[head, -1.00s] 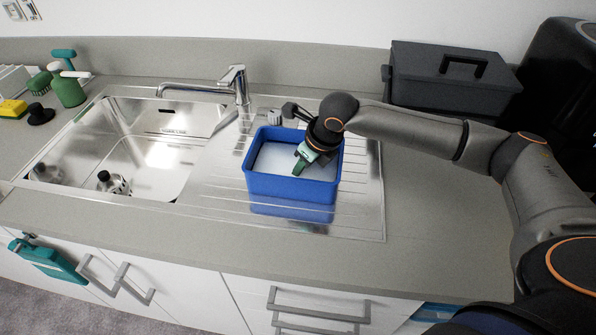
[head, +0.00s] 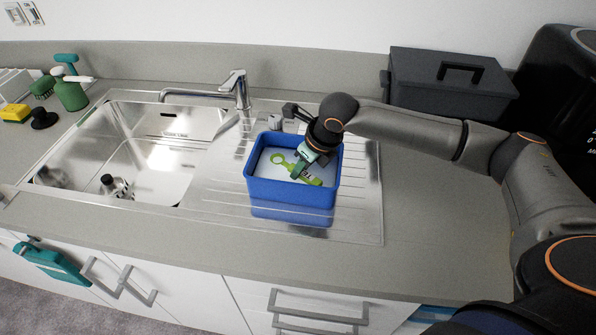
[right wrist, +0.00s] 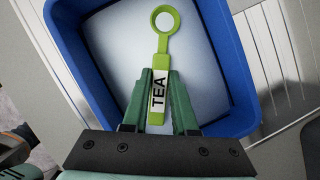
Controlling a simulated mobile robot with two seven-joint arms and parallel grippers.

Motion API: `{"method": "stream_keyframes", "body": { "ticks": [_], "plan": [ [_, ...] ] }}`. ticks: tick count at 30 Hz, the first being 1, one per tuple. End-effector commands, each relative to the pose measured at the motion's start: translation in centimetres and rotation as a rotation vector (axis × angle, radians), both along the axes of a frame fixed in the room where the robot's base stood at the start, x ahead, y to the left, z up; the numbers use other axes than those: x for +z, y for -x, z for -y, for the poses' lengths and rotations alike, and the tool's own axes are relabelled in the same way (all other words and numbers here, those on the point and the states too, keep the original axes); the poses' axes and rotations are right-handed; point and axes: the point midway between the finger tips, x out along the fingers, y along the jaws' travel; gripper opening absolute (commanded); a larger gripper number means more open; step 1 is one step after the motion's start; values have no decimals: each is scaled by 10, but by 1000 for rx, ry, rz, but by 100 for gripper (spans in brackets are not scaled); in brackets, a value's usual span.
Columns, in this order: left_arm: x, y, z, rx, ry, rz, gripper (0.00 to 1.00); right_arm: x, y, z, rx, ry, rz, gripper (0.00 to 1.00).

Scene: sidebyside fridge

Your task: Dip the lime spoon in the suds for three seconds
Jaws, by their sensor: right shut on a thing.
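The lime spoon (head: 281,161) has a ring-shaped end and a white label reading "TEA"; it also shows in the right wrist view (right wrist: 163,47). My right gripper (head: 301,173) is shut on its labelled handle, as the right wrist view (right wrist: 158,75) shows. The spoon is within the outline of the blue tub (head: 290,192), over or at the pale suds (head: 263,167). The suds fill the tub below its rim. The ring end is fully visible, and I cannot tell whether the spoon touches the suds. My left gripper is not in view.
The tub stands on the ribbed steel drainer (head: 360,205), right of the sink basin (head: 150,150) and tap (head: 238,88). A dark toolbox (head: 450,85) stands behind my right arm. Bottles, brushes and a sponge (head: 15,112) are at the far left. The counter at right is clear.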

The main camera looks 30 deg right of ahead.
Motion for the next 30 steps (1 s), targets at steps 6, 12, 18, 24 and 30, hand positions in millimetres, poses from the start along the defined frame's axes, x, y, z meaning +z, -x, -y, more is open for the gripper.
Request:
{"method": "stream_keyframes", "body": {
  "ticks": [6,12,18,24,30],
  "plan": [
    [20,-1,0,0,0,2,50,22,0,0,0,0,1,0],
    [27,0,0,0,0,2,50,43,0,0,0,0,1,0],
    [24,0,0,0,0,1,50,61,-1,0,0,-1,3,0],
    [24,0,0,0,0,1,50,81,-1,0,-1,-1,2,0],
    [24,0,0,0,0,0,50,93,0,0,-1,0,0,0]
  ]
}}
